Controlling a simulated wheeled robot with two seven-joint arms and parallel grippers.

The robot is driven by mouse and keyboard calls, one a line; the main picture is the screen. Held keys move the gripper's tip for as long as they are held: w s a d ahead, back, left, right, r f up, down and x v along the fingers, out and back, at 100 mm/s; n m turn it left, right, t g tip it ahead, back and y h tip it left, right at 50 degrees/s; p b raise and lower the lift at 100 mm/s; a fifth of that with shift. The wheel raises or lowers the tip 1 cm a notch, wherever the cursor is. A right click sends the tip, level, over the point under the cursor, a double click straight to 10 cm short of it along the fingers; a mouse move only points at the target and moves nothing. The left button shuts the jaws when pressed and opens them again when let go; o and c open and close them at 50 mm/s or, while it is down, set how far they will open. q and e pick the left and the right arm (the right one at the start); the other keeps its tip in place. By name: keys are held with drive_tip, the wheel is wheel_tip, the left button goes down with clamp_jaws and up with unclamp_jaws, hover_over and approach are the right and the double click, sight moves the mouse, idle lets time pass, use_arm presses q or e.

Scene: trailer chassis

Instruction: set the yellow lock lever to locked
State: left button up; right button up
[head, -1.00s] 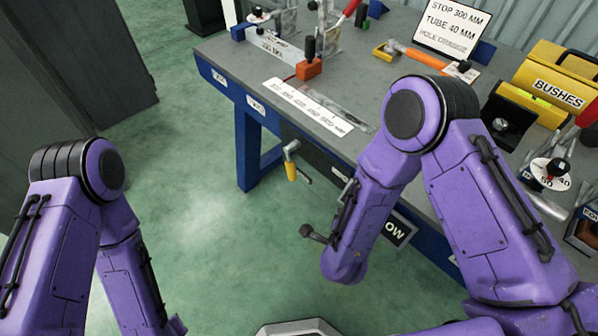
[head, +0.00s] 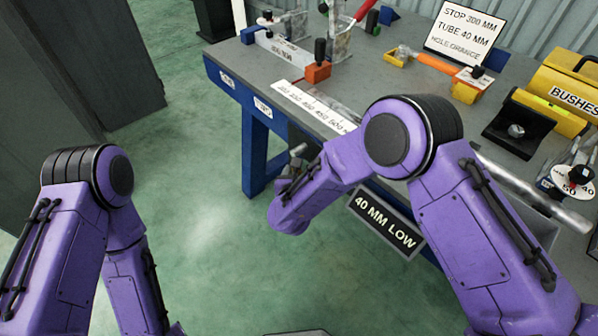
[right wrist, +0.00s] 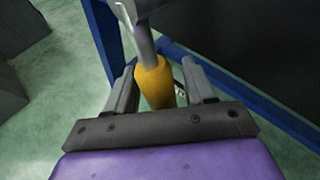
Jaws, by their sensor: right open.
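The yellow lock lever (right wrist: 154,84) shows in the right wrist view as a yellow grip on a grey metal shank. My right gripper (right wrist: 158,67) is open, with one finger on each side of the yellow grip. I see no clear contact between the fingers and the grip. In the head view my right arm hides the yellow grip; only a grey metal part (head: 298,150) shows above the arm, at the bench's front side. My left arm is at the left of the head view, and its gripper is out of frame.
The grey bench (head: 345,83) with a blue frame carries an orange block (head: 317,71), a scale strip (head: 312,107), a stop sign board (head: 464,33) and a yellow bushes box (head: 565,88). A "40 MM LOW" plate (head: 386,222) hangs at its front. Green floor left of the bench is clear.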

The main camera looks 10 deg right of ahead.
drive_tip(key=shift+w, duration=0.1)
clamp_jaws()
drive_tip(key=s+n+g+p, duration=0.1)
drive_tip(key=p, duration=0.1)
drive_tip(key=s+d+g+h+p, duration=0.1)
drive_tip(key=p, duration=0.1)
drive_tip(key=s+d+r+n+g+p, duration=0.1)
drive_tip(key=g+p, duration=0.1)
drive_tip(key=shift+s+d+n+h, duration=0.1)
drive_tip(key=shift+d+n+h, duration=0.1)
drive_tip(key=shift+n+h, duration=0.15)
unclamp_jaws()
drive_tip(key=shift+r, duration=0.1)
